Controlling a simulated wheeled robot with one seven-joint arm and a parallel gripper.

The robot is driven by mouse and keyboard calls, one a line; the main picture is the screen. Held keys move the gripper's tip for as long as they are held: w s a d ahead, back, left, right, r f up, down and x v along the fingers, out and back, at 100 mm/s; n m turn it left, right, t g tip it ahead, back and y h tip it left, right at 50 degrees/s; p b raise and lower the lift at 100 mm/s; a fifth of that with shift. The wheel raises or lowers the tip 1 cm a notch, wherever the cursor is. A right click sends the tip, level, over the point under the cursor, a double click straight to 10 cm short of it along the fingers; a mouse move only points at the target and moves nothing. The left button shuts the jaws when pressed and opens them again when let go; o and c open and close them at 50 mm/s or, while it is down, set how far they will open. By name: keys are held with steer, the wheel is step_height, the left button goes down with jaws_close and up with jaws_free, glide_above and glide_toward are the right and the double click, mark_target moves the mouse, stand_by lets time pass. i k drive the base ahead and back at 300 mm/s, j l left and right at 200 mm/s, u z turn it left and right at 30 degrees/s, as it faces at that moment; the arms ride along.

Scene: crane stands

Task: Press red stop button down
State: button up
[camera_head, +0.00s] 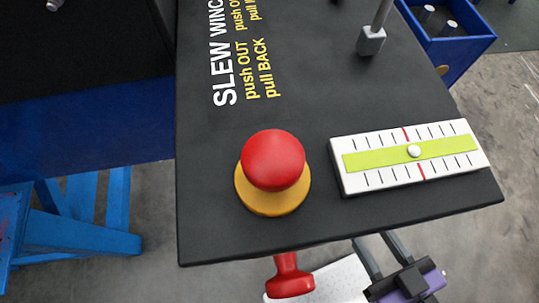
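The red stop button (273,160) is a round mushroom head on a yellow round base (262,206). It stands upright and raised on the dark control panel (225,225), near the panel's front left. My gripper (376,247) shows at the bottom right, a purple and black body with two grey fingers. The fingers are spread apart with nothing visible between them, and they reach up to the panel's front edge. Their tips seem hidden under that edge. The gripper is below and to the right of the button, apart from it.
A white level gauge (362,180) with a green strip lies right of the button. A grey lever (371,40) rises at the back. A red part (289,277) and a white perforated plate (335,280) are below the panel's front edge. Blue frames stand left and upper right.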

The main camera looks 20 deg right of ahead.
mark_target(272, 160)
steer(key=k+j, duration=0.25)
steer(key=k+j+u, duration=0.1)
steer(key=j, duration=0.35)
steer(key=k+j, duration=0.55)
steer(key=j, duration=0.2)
steer(key=u, duration=0.05)
